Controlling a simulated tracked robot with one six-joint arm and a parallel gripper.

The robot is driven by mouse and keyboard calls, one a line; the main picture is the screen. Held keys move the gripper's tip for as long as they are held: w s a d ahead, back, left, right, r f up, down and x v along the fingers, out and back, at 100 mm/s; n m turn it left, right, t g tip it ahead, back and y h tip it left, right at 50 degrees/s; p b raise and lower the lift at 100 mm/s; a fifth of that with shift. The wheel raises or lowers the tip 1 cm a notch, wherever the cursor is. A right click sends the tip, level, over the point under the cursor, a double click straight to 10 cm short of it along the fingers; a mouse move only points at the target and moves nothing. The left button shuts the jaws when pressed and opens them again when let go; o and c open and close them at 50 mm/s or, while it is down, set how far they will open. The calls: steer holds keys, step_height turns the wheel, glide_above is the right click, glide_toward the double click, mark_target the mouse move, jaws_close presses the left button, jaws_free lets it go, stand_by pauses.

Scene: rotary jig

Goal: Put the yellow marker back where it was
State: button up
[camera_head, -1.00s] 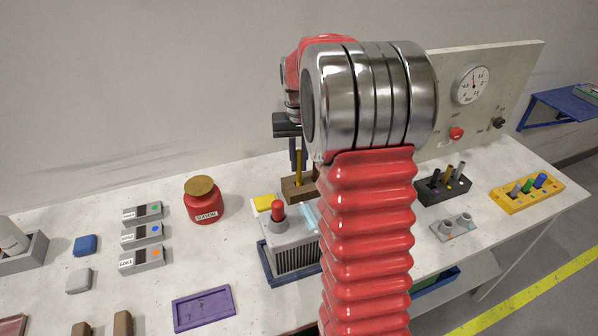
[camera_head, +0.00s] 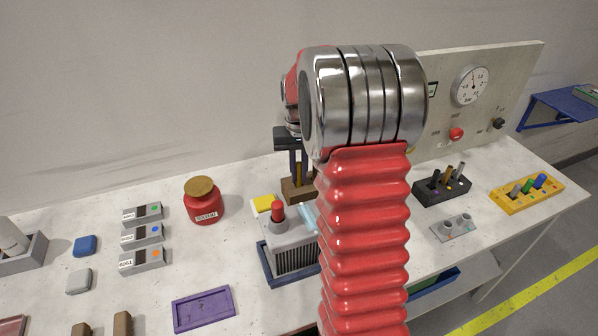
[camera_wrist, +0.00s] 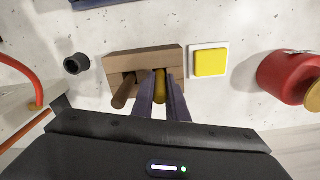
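The yellow marker (camera_head: 299,173) stands upright at the brown wooden block (camera_head: 292,194). Its lower end is in the block or hidden by it. My gripper (camera_head: 298,170) points down over the block. In the wrist view its two dark fingers (camera_wrist: 162,92) lie close on both sides of the yellow marker (camera_wrist: 160,82) and look shut on it. The wooden block also shows in the wrist view (camera_wrist: 118,62), with a brown peg (camera_wrist: 124,95) beside the marker.
A yellow pad (camera_head: 264,203) and a red solvent jar (camera_head: 202,200) are left of the block. A grey box with a red knob (camera_head: 278,212) stands in front. A black holder (camera_head: 428,190) is to the right. My arm hides part of the bench.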

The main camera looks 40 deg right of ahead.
steer(key=o, duration=0.5)
steer(key=shift+c, duration=0.2)
steer(key=shift+r, duration=0.1)
step_height(320, 180, up, 12)
steer(key=shift+f, duration=0.1)
steer(key=shift+a, duration=0.1)
stand_by(0.6)
